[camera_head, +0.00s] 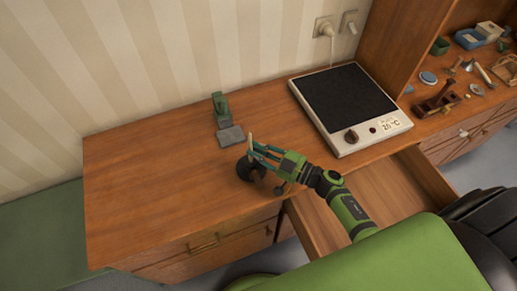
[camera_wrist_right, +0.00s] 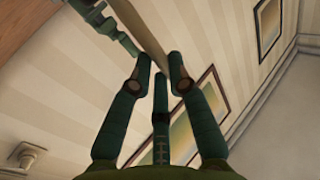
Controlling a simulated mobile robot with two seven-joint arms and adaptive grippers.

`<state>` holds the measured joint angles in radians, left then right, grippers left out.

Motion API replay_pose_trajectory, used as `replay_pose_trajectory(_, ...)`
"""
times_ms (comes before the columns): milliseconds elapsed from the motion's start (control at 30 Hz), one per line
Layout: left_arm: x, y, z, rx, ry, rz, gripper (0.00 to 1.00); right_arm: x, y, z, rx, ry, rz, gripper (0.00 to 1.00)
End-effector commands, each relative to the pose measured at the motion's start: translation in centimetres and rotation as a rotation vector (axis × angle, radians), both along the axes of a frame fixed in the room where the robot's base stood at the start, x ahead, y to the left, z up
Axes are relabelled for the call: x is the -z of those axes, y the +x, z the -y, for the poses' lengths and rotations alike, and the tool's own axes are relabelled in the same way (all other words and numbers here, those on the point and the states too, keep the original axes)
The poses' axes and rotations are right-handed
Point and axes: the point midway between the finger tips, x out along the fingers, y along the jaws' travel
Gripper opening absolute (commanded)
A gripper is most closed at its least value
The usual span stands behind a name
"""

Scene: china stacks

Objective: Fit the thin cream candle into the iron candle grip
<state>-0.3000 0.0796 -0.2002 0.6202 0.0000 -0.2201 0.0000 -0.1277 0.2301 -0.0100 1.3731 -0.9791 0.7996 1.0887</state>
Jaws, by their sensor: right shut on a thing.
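The thin cream candle (camera_head: 250,139) stands nearly upright in my right gripper (camera_head: 257,152), whose fingers are shut on it. In the right wrist view the candle (camera_wrist_right: 145,35) runs up between the fingertips (camera_wrist_right: 160,78). My left gripper is not in view.
A green stand with a grey plate (camera_head: 231,136) is behind the gripper. A hot plate (camera_head: 345,98) stands to the right. An open drawer (camera_head: 390,195) lies below my right arm. Shelves with small items are far right. The left cabinet top (camera_head: 140,180) is clear.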

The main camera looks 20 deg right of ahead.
Motion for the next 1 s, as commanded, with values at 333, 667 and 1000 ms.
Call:
replay_pose_trajectory(333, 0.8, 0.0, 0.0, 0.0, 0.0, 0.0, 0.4, 1.0, 0.0, 0.0, 0.0, 0.001, -0.001, 0.03)
replay_pose_trajectory(667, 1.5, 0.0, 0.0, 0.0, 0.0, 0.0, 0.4, 1.8, 0.0, 0.0, 0.0, 0.0, 0.0, 0.03)
replay_pose_trajectory(1000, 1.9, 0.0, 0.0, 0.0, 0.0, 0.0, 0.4, 2.4, 0.0, 0.0, 0.0, -0.001, 0.0, 0.46)
